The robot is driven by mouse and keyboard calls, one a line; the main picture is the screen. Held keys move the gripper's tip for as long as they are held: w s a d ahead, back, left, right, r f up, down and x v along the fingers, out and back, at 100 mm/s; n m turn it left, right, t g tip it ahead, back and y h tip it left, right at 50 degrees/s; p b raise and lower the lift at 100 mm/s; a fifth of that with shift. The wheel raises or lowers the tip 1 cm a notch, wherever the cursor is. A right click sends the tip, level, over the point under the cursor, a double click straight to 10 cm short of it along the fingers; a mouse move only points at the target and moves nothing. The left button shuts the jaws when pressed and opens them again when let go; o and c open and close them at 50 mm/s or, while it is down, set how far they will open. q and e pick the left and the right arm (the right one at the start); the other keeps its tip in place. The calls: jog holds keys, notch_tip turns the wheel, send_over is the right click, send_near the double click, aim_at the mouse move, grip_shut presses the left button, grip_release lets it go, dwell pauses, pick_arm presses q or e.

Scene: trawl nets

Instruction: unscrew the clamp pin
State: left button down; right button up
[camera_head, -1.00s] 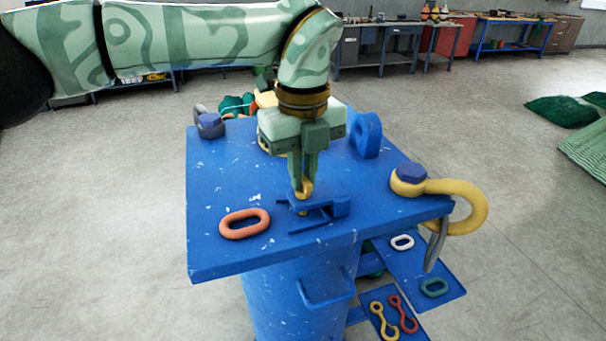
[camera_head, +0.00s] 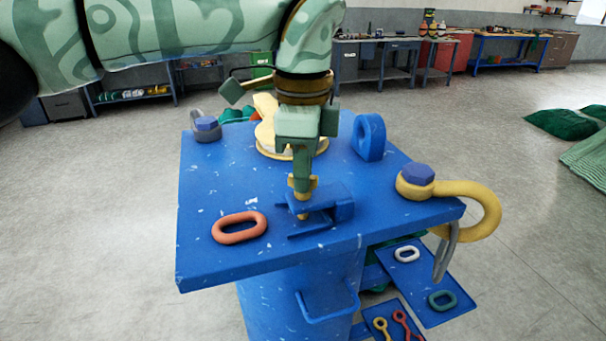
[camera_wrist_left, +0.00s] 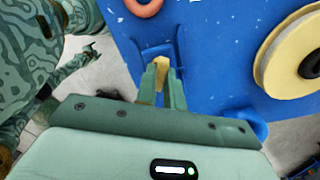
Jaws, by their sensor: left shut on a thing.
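The clamp pin (camera_head: 303,205) is yellow and stands upright in the blue clamp (camera_head: 335,208) on the blue table top. My left gripper (camera_head: 302,184) points straight down over it, shut on the pin's upper part. In the left wrist view, the yellow pin (camera_wrist_left: 161,73) shows between the two green fingertips (camera_wrist_left: 162,84), with the blue clamp around it. The fingers hide part of the pin's head. My right gripper is not in view.
An orange link (camera_head: 239,227) lies left of the clamp. A yellow shackle (camera_head: 452,192) sits at the table's right edge. A blue ring (camera_head: 369,137) and a yellow disc (camera_head: 268,143) are behind. Lower blue trays (camera_head: 425,280) hold links and hooks.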

pick_arm(q)
jog(key=n+b, duration=0.1)
jog(key=n, duration=0.3)
jog(key=n+b, duration=0.1)
jog(key=n, duration=0.1)
jog(key=shift+f+b, duration=0.35)
jog(key=n+b, duration=0.2)
jog(key=n, duration=0.3)
jog(key=shift+r, duration=0.1)
jog(key=shift+n, duration=0.3)
jog(key=shift+r, duration=0.1)
jog(key=c, duration=1.6)
grip_release()
jog(key=shift+o, duration=0.5)
jog(key=shift+s+d, duration=0.1)
jog(key=shift+w, duration=0.2)
jog(key=shift+s+r, duration=0.1)
jog(key=shift+r, duration=0.1)
